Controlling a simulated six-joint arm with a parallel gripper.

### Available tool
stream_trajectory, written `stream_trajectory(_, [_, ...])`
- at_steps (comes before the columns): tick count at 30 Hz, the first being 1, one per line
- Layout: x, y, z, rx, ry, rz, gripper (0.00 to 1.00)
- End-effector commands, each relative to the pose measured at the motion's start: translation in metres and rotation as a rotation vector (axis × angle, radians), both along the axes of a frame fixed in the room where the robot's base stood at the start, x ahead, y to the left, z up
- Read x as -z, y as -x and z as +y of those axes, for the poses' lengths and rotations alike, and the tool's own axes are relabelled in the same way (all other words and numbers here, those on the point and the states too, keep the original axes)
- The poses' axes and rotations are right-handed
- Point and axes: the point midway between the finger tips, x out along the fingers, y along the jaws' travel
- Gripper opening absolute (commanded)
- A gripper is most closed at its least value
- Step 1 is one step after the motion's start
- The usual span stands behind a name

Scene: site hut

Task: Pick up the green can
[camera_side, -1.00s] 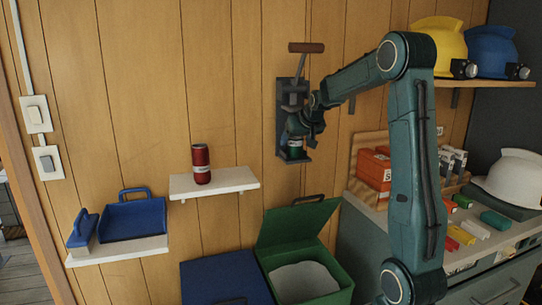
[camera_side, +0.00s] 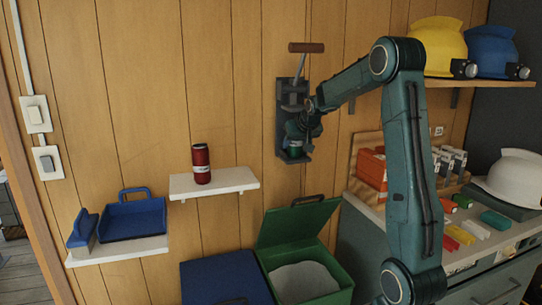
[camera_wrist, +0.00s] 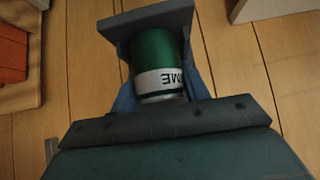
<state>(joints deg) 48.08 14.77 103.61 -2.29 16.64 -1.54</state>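The green can (camera_side: 295,153) with a pale label stands in the lower part of a dark wall-mounted crusher (camera_side: 283,120) with a brown-handled lever. In the wrist view the green can (camera_wrist: 154,52) shows a white band with dark letters. My gripper (camera_side: 298,138) is at the can, its blue fingers on either side of it. In the wrist view the fingers of my gripper (camera_wrist: 158,75) lie close along both sides of the can. I cannot tell whether they press on it. Part of the can is hidden by my gripper in the side view.
A red can (camera_side: 201,164) stands on a white shelf (camera_side: 232,180) to the left. Below are an open green bin (camera_side: 335,275) and a blue lid (camera_side: 225,280). Orange boxes (camera_side: 371,168) sit on the counter at right; helmets (camera_side: 440,45) are on the upper shelf.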

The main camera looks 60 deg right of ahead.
Motion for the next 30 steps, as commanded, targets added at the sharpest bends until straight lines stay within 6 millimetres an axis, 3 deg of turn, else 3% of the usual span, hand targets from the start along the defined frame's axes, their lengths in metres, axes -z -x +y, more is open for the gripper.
stream_trajectory(3, [0.000, 0.000, 0.000, 0.000, 0.000, 0.000, 0.21])
stream_trajectory(16, [-0.008, 0.000, 0.000, 0.000, 0.002, -0.002, 0.21])
stream_trajectory(30, [-0.007, 0.039, 0.038, 0.001, 0.001, 0.000, 0.21])
